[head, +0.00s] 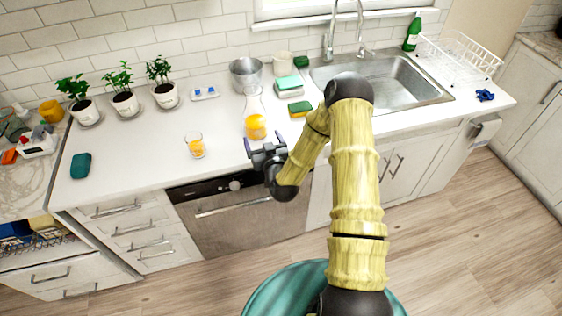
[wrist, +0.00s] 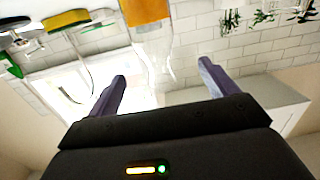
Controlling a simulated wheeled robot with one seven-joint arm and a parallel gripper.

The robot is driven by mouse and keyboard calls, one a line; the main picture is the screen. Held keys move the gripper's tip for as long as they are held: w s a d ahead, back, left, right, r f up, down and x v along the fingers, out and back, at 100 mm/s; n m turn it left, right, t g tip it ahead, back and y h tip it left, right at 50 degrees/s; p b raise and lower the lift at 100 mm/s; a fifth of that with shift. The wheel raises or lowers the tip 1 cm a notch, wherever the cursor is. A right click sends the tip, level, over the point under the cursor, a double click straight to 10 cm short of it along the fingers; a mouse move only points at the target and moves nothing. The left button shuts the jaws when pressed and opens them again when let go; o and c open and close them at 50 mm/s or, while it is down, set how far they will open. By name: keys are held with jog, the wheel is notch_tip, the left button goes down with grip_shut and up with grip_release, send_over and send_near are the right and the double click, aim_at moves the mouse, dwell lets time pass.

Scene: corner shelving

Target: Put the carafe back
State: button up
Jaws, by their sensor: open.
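The carafe (head: 255,126) is clear glass with orange juice in its lower part. It stands upright on the white counter near the front edge, left of the sink. In the wrist view the carafe (wrist: 146,12) shows upside down at the top, its clear neck pointing down between the fingers. My gripper (head: 265,147) is open and empty, just in front of the carafe near the counter edge. Its two purple-grey fingers (wrist: 162,82) are spread apart in the wrist view. No contact with the carafe is visible.
A glass of orange juice (head: 195,146) stands left of the carafe. A metal pot (head: 245,75), a white cup (head: 284,64) and sponges (head: 299,108) are behind and to the right. Potted plants (head: 125,102) line the wall. The counter's left front is mostly clear.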

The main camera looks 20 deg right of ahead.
jog(key=s+r+g, duration=0.4)
jog(key=s+g, duration=0.1)
jog(key=s, duration=0.4)
jog(key=s+r+g, duration=0.4)
jog(key=s+g, duration=0.1)
jog(key=s, duration=0.4)
jog(key=s+d+r+g, duration=0.1)
jog(key=s+r+g, duration=0.2)
jog(key=s, duration=0.6)
jog(key=shift+r+m+g+h, duration=0.3)
jog(key=shift+r+g, duration=0.1)
jog(key=shift+g, duration=0.5)
jog(key=shift+s, duration=0.1)
